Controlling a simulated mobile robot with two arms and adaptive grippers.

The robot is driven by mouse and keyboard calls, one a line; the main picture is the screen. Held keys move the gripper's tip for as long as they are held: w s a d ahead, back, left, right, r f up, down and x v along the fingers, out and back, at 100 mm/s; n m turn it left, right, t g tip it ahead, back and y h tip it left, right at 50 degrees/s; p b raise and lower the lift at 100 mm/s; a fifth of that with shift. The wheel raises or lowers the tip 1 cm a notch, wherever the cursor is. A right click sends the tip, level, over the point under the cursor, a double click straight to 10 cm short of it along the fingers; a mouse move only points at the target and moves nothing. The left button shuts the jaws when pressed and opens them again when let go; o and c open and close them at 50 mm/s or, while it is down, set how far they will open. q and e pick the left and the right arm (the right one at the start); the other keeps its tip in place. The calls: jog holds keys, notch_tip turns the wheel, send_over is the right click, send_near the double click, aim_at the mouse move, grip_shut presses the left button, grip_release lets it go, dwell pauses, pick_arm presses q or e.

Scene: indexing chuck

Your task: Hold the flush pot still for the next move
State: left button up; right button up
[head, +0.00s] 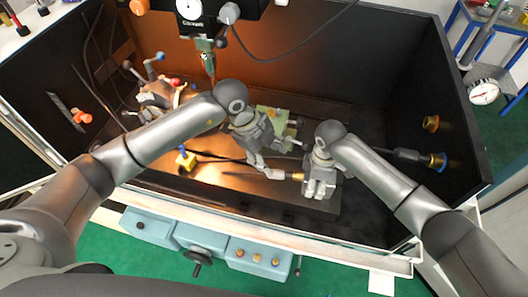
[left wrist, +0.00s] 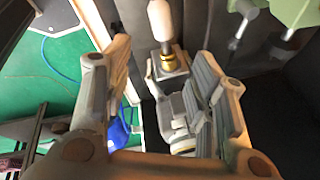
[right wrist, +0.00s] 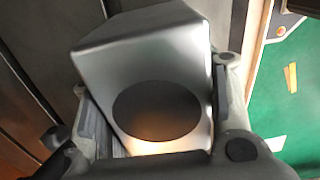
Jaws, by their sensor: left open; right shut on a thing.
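My right gripper (head: 320,186) is low over the right part of the machine bed. In the right wrist view its fingers (right wrist: 152,76) are shut on a smooth grey metal block with a round dark face, which I take for the flush pot (right wrist: 140,50). In the head view the gripper mostly hides the pot. My left gripper (head: 274,156) is open, just left of the right one. A pale handle (left wrist: 161,20) with a brass collar shows beyond its fingers (left wrist: 160,58); I cannot tell whether it touches the pot.
A green block (head: 273,113) is behind the grippers. A yellow piece (head: 186,160) lies on the bed to the left. A spindle (head: 208,62) hangs at the back. Dark enclosure walls (head: 440,75) close in the right side. A dial gauge (head: 484,92) is outside them.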

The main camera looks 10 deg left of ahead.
aim_at(280, 173)
pick_arm(q)
jog(key=d+f+n, duration=0.1)
jog(key=f, duration=0.2)
jog(key=w+d+f+n, duration=0.1)
jog(key=f+n, duration=0.1)
jog(key=f, duration=0.2)
jog(key=d+f+n, duration=0.1)
jog(key=f, duration=0.2)
jog(key=shift+w+d+f+n+t, duration=0.15)
jog(key=shift+w+f+n+t, duration=0.15)
jog(key=shift+w+n, duration=0.1)
grip_shut()
dwell(0.5)
